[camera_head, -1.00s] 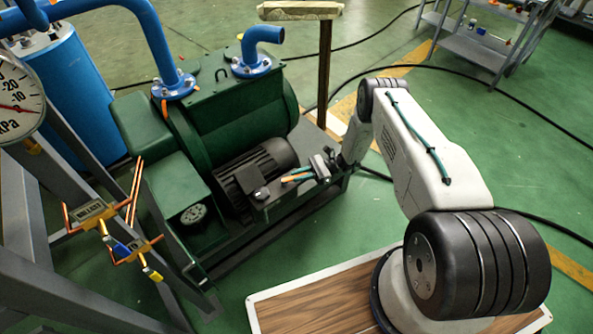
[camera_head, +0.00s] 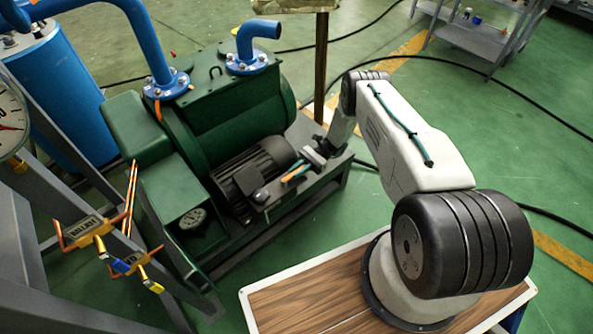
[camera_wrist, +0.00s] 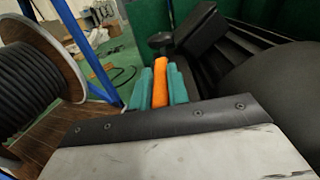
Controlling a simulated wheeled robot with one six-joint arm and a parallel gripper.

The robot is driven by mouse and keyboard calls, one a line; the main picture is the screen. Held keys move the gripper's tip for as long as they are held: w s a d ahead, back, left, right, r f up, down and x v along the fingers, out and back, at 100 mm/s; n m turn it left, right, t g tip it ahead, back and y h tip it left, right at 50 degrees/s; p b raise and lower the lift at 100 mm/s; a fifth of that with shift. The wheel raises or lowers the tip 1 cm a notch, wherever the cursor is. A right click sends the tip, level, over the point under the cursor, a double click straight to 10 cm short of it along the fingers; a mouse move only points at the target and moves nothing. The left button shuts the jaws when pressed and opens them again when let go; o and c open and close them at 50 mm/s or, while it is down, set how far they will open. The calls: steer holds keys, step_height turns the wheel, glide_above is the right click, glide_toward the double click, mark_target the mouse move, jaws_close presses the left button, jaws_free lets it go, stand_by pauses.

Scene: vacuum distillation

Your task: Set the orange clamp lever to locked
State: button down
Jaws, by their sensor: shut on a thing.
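The orange clamp lever (camera_wrist: 160,86) stands between the two teal fingers of my gripper (camera_wrist: 158,75) in the wrist view, with a finger against each side. The fingers are shut on it. In the head view my gripper (camera_head: 295,173) is at the right end of the black motor on the green pump, with a bit of orange showing among the teal. The lever's base and the clamp under it are hidden, so its setting cannot be told.
The black motor (camera_head: 250,170) and green pump (camera_head: 220,118) stand close to my gripper. Blue pipes (camera_head: 150,45) rise behind. A grey frame with copper-coloured tubes and small valves (camera_head: 88,228) stands at left. A cable reel (camera_wrist: 40,85) shows in the wrist view.

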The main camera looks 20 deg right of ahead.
steer(key=c, duration=1.4)
jaws_free()
steer(key=shift+o, duration=0.2)
steer(key=v, duration=0.7)
steer(key=shift+w+d, duration=0.15)
steer(key=shift+d, duration=0.2)
steer(key=shift+r, duration=0.1)
